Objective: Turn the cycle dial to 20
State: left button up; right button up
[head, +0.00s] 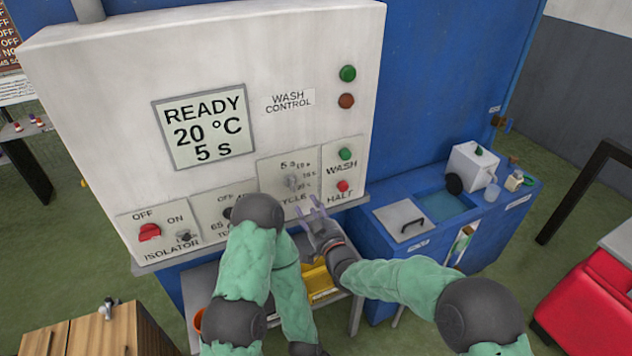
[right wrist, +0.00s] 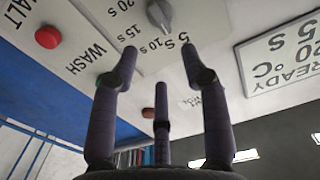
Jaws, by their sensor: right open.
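The cycle dial (head: 292,181) is a small grey knob on the wash control panel, with 5 s, 10 s, 15 s and 20 s marked around it. In the right wrist view the dial (right wrist: 160,14) shows at the top edge, partly cut off, and seems to point towards the 5 s mark. The display (head: 204,127) reads READY, 20 °C, 5 s. My right gripper (head: 315,207) is open and empty, below and right of the dial, apart from it. Its fingers (right wrist: 160,75) spread below the dial in the wrist view. My left gripper does not show; my left arm covers part of the panel.
The red HALT button (head: 342,186) and green WASH button (head: 345,154) sit close right of the dial. The isolator switch (head: 150,232) is at the lower left. A blue counter (head: 375,240) with a sink stands right.

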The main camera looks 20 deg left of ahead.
aim_at(292, 183)
jog(key=x, duration=1)
jog(key=shift+w+a+f, duration=0.15)
jog(key=shift+w+a, duration=0.05)
jog(key=shift+w, duration=0.05)
grip_shut()
